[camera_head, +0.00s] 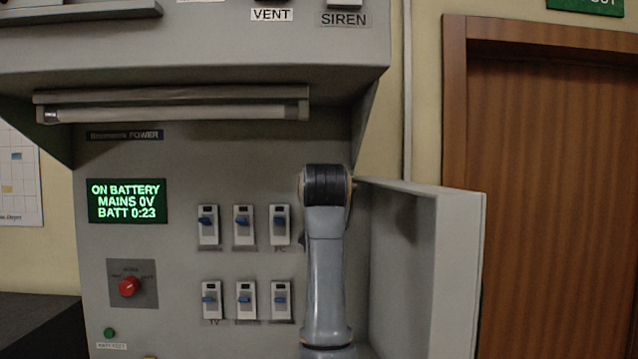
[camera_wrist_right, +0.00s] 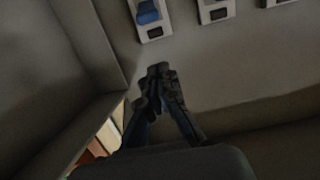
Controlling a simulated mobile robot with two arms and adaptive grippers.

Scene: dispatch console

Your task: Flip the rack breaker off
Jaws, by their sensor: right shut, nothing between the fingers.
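Two rows of white breakers with blue toggles sit on the grey panel in the head view: upper left (camera_head: 208,225), upper middle (camera_head: 243,225), upper right (camera_head: 280,225), lower left (camera_head: 211,300), lower middle (camera_head: 246,300) and lower right (camera_head: 281,300). Their labels are mostly too blurred to read, so I cannot tell which is the rack breaker. My right arm stands just right of the breakers and hides its own gripper there. In the right wrist view my right gripper (camera_wrist_right: 160,76) is shut and empty, apart from the nearest breaker (camera_wrist_right: 149,17). My left gripper is not in view.
An open grey cabinet door (camera_head: 460,270) stands right of my right arm. A red rotary knob (camera_head: 129,287) and a green display (camera_head: 127,201) reading ON BATTERY are left of the breakers. A wooden door (camera_head: 550,200) is further right.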

